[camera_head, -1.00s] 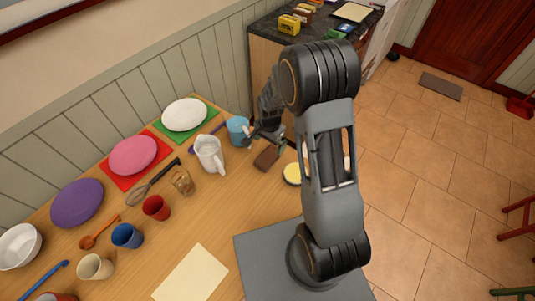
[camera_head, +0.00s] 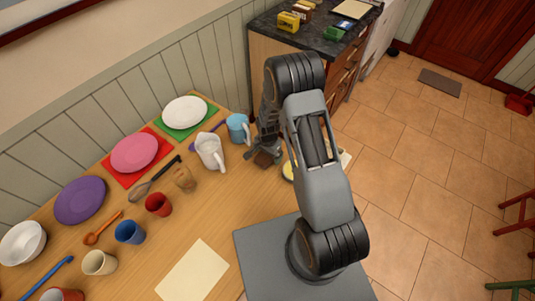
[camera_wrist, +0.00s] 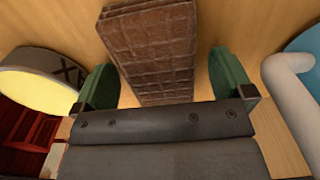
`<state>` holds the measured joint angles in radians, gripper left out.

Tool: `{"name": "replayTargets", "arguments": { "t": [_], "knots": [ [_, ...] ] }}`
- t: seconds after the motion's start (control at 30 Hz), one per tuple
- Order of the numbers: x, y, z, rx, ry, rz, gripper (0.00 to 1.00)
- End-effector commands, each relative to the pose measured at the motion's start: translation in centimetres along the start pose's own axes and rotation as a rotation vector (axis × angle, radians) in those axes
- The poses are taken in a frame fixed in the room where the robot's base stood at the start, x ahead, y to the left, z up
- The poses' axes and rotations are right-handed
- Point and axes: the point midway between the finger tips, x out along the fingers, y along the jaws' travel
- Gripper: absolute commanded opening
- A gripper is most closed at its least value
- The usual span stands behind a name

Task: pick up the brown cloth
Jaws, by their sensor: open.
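The brown cloth (camera_wrist: 150,50) is a folded, checked-texture strip lying on the wooden table. In the wrist view it runs from the top edge down between the two green fingertips of my gripper (camera_wrist: 170,85). The fingers stand apart on either side of it, with a gap at each side, and the dark gripper body hides its near end. In the head view only a small part of the cloth (camera_head: 263,159) shows beneath my gripper (camera_head: 262,152). My gripper is open and holds nothing.
A white pitcher (camera_head: 209,152) and a blue mug (camera_head: 238,128) stand left of my gripper. A round yellow-topped item (camera_wrist: 40,82) lies close by the left finger. A white curved handle (camera_wrist: 290,85) is near the right finger. Plates and cups fill the table's left.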

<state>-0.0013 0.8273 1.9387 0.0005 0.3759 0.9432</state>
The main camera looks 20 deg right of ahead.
Motion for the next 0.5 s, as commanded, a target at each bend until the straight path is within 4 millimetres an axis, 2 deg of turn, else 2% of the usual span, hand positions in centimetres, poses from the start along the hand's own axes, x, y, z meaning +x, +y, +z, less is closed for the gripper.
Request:
{"name": "replayTargets", "arguments": {
  "t": [0.23,0.5],
  "knots": [
    [0.07,-0.02,-0.02,0.0,0.0,-0.001,0.98],
    [0.05,-0.01,-0.01,0.0,0.0,0.0,0.72]
  ]
}}
